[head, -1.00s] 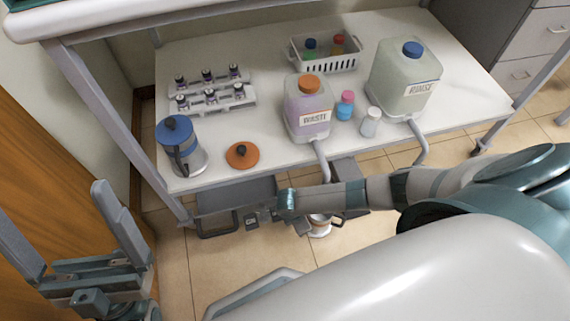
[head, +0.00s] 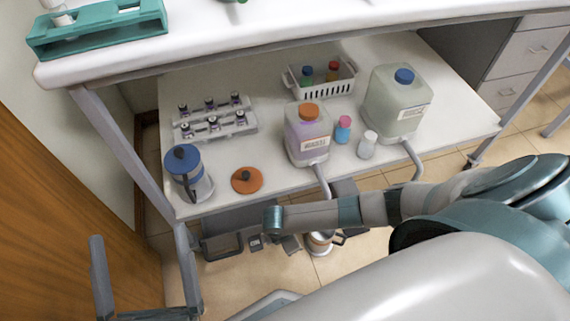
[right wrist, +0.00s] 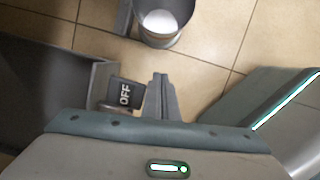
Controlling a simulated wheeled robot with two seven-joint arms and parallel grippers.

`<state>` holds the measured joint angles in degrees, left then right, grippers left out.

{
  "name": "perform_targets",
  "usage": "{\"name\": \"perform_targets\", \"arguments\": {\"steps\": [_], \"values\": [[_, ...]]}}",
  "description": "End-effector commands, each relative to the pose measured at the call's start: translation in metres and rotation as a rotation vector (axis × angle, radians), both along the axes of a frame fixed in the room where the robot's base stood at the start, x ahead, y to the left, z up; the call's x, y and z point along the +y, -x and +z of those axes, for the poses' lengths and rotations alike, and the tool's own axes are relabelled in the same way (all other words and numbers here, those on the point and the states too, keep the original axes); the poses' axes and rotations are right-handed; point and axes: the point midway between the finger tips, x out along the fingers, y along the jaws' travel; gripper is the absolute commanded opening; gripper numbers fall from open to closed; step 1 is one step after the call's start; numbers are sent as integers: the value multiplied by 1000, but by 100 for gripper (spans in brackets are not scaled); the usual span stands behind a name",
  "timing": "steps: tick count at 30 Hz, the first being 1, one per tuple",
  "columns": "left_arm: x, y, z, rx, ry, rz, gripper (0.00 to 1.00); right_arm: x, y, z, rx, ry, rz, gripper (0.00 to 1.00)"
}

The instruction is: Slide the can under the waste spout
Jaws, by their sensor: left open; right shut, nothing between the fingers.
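In the right wrist view the can (right wrist: 160,40) is at the top, pale inside. The waste jug (head: 306,137) is lilac with an orange cap. Its grey waste spout (head: 321,180) slants down over the shelf edge, its end hidden by my right arm. I cannot tell whether the can is right below it. My right gripper (right wrist: 160,78) is shut and empty, apart from the can. My left gripper (head: 140,236) is open and empty.
A rinse jug (head: 395,105) with its own spout, a blue-lidded pot (head: 187,175), an orange lid (head: 247,180), a vial rack (head: 215,127) and a white basket (head: 322,83) stand on the shelf. Tiled floor is open at right.

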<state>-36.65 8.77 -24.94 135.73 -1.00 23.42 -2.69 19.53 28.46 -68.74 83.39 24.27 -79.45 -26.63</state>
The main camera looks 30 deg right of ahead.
Motion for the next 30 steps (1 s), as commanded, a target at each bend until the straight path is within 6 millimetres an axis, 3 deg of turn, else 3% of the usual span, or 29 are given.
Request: {"name": "perform_targets", "arguments": {"steps": [1, 15, 30], "values": [[-4, 3, -5, 52, -14, -10, 97, 3, -1, 15, -2, -2, 1, 0], [-1, -34, -66, 386, -141, -11, 97, 15, -2, 61, -1, -1, 1, 0], [11, -37, -129, 710, -244, -20, 97, 27, -3, 111, -1, -1, 1, 0]]}}
